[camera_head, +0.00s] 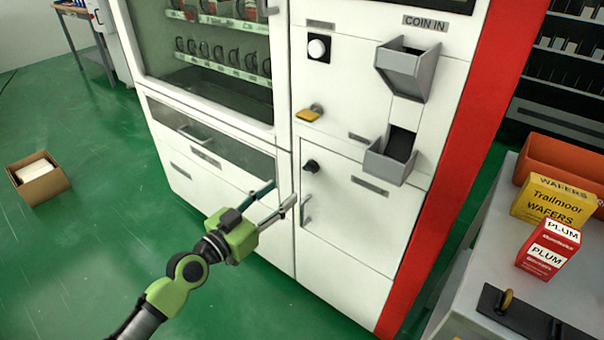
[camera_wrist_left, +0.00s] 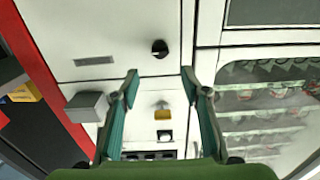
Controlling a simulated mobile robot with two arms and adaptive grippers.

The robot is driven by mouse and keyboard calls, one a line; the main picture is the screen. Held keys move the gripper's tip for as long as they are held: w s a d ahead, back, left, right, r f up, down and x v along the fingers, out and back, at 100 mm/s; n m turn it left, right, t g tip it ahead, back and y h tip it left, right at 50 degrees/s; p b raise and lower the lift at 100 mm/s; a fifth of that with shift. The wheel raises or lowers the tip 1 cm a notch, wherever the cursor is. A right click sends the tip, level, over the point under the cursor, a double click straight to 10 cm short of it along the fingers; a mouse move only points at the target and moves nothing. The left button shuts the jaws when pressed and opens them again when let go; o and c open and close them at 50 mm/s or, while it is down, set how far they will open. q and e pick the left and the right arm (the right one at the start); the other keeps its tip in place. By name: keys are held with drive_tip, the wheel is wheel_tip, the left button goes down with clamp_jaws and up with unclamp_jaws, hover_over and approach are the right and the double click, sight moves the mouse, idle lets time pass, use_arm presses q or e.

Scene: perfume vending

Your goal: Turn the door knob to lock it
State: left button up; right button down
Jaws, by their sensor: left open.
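The black door knob (camera_head: 311,166) sits on the upper left part of the white lower right door (camera_head: 345,215) of the vending machine. It also shows in the left wrist view (camera_wrist_left: 159,48), just beyond the fingertips and centred between them. My left gripper (camera_head: 283,194) is open and empty, its fingers pointing at the machine below and left of the knob in the head view. It also shows in the left wrist view (camera_wrist_left: 160,74), with the fingers wide apart. They look apart from the knob. My right gripper is in neither view.
A silver handle (camera_head: 305,210) is below the knob, near the fingers. A yellow lever (camera_head: 309,113) and grey coin trays (camera_head: 410,72) are above. A grey counter (camera_head: 470,270) with boxes stands right. An open carton (camera_head: 39,181) lies on the green floor.

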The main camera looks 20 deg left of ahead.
sight(308, 171)
use_arm(q)
drive_tip(key=shift+x, duration=5.2)
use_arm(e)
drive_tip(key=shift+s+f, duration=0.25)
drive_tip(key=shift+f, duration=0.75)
use_arm(q)
drive_tip(key=shift+f, duration=0.1)
drive_tip(key=shift+c, duration=0.4)
drive_tip(key=c, duration=1)
